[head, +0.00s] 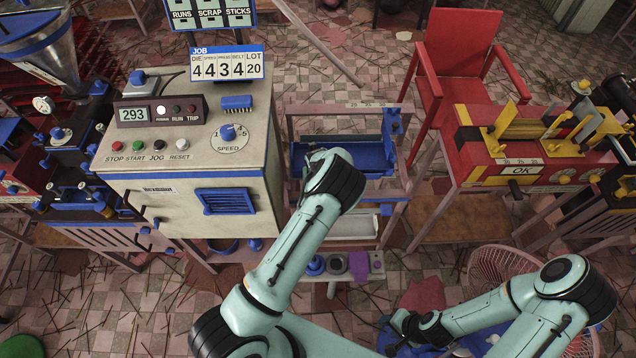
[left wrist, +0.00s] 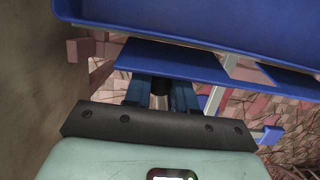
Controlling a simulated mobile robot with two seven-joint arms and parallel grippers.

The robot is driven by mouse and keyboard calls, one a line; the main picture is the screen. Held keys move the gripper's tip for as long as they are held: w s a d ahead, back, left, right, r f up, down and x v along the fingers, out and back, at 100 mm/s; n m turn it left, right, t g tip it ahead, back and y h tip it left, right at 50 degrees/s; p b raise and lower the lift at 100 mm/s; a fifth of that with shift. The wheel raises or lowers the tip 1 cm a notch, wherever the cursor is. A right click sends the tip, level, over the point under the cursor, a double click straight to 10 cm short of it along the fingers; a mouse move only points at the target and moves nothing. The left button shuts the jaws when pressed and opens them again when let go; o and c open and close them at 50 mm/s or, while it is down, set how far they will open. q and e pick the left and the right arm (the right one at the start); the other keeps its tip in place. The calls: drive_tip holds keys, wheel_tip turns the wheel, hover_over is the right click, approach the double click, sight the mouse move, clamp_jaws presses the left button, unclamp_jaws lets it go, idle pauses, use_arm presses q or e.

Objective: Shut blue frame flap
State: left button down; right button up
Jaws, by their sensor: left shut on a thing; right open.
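A pink-brown frame (head: 345,108) stands mid-view, right of the beige control cabinet, with a broad blue tray-like part (head: 370,157) inside it. My left arm reaches to the frame's left side, and its wrist hides the left gripper in the head view. In the left wrist view, my left gripper (left wrist: 160,88) is shut at the edge of a flat blue panel (left wrist: 180,62), which looks like the flap. A larger blue tray wall (left wrist: 220,18) lies just above that panel. My right gripper (head: 403,322) is open and empty, low in front, away from the frame.
The beige cabinet (head: 185,150) with buttons and a speed dial stands close on the left. A red chair (head: 455,65) and a red-yellow bench machine (head: 520,150) stand on the right. A low shelf with small items (head: 360,265) lies in front of the frame.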

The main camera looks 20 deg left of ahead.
use_arm(q)
drive_tip(key=shift+w+a+r+g+h, duration=0.1)
drive_tip(key=shift+w+r+g+h, duration=0.2)
drive_tip(key=shift+g, duration=0.4)
drive_tip(key=shift+w+a+r+g+h, duration=0.1)
drive_tip(key=shift+w+g+h, duration=0.25)
drive_tip(key=shift+g, duration=0.35)
drive_tip(key=shift+s, duration=0.1)
drive_tip(key=c, duration=1)
unclamp_jaws()
drive_tip(key=shift+r, duration=0.1)
wheel_tip(320, 180, up, 13)
drive_tip(key=shift+w+a+r, duration=0.15)
drive_tip(key=shift+w, duration=0.1)
